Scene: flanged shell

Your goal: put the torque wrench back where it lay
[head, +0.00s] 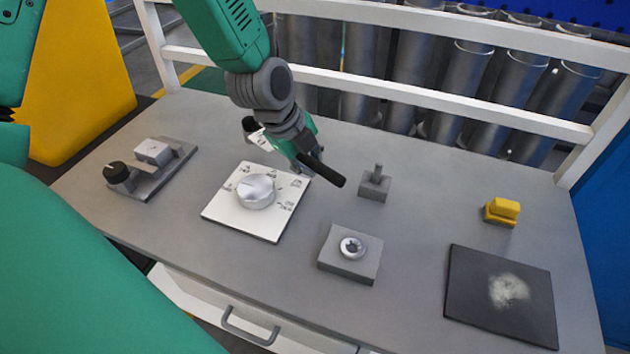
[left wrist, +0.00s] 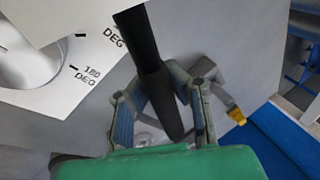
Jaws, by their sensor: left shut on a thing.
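The torque wrench (head: 326,173) shows as a black, round bar. My left gripper (head: 306,160) is shut on it and holds it at the back right corner of the white dial plate (head: 222,207). In the head view the bar sticks out to the lower right of the fingers; the gripper hides its middle. A dark end (head: 249,124) shows behind my wrist; I cannot tell if it belongs to the wrench. In the left wrist view the wrench (left wrist: 146,45) runs between the fingers (left wrist: 168,88), over the grey table. My right gripper is not in view.
A grey block with an upright peg (head: 375,184) stands right of the wrench. A grey block with a metal ring (head: 347,266) is nearer. A yellow block (head: 502,211) and a black mat (head: 470,290) lie right. A knob fixture (head: 150,168) is left; a white rail (head: 440,98) runs behind.

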